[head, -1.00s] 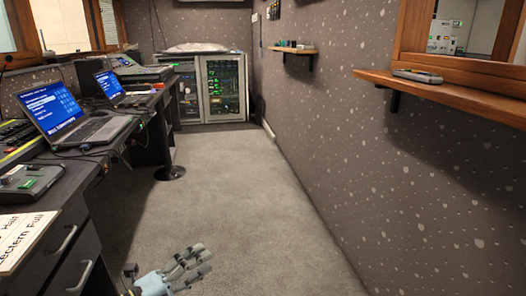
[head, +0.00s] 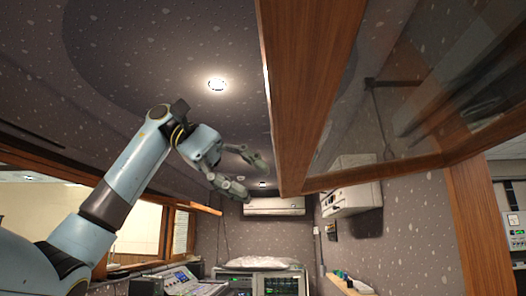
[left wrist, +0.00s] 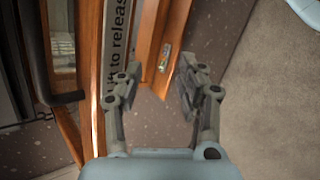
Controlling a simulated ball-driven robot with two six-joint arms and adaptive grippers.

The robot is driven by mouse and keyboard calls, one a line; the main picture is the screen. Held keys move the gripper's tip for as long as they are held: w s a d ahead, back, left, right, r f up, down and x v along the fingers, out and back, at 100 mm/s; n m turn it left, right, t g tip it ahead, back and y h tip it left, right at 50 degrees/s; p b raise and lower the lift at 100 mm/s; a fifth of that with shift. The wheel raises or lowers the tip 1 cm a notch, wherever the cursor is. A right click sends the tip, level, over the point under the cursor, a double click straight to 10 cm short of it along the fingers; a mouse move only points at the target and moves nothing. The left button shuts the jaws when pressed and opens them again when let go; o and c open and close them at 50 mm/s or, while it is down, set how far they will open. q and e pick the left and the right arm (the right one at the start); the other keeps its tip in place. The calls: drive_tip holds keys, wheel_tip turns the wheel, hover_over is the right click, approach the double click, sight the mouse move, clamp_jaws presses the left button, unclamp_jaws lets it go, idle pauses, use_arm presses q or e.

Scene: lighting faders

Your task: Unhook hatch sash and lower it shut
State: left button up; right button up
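The hatch sash (head: 308,85), a brown wooden frame around a glass pane, is swung up high and tilted in the head view. A dark bracket with a thin rod (head: 392,83) shows behind the glass; I cannot tell how it holds the sash. My left gripper (head: 247,175) is raised left of the sash's lower corner, apart from it in the picture. In the left wrist view the gripper (left wrist: 160,88) is open and empty. A label strip (left wrist: 116,35) reading "to release" and a dark handle (left wrist: 45,70) on wood lie to its left. My right gripper is not in view.
A white air conditioner (head: 274,206) hangs on the far wall, and a white box (head: 350,187) on the right wall. A rack (head: 262,282) and desk equipment (head: 180,282) stand below. In the left wrist view a small device (left wrist: 165,55) lies on a wooden ledge.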

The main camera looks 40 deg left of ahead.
use_arm(q)
drive_tip(key=s+a+r+m+t+p, duration=0.1)
drive_tip(key=s+r+t+p, duration=0.1)
drive_tip(key=r, duration=0.6)
drive_tip(key=s+a+r+t+p, duration=0.1)
drive_tip(key=s+r, duration=0.2)
drive_tip(key=r, duration=0.5)
drive_tip(key=shift+y, duration=0.3)
drive_tip(key=x, duration=0.7)
drive_tip(key=w+x, duration=0.1)
drive_tip(key=x, duration=0.3)
drive_tip(key=shift+a, duration=0.3)
drive_tip(key=shift+x, duration=0.9)
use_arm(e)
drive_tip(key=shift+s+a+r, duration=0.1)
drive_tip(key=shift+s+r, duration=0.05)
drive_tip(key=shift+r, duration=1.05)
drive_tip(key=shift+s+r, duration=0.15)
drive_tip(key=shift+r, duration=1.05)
use_arm(q)
clamp_jaws()
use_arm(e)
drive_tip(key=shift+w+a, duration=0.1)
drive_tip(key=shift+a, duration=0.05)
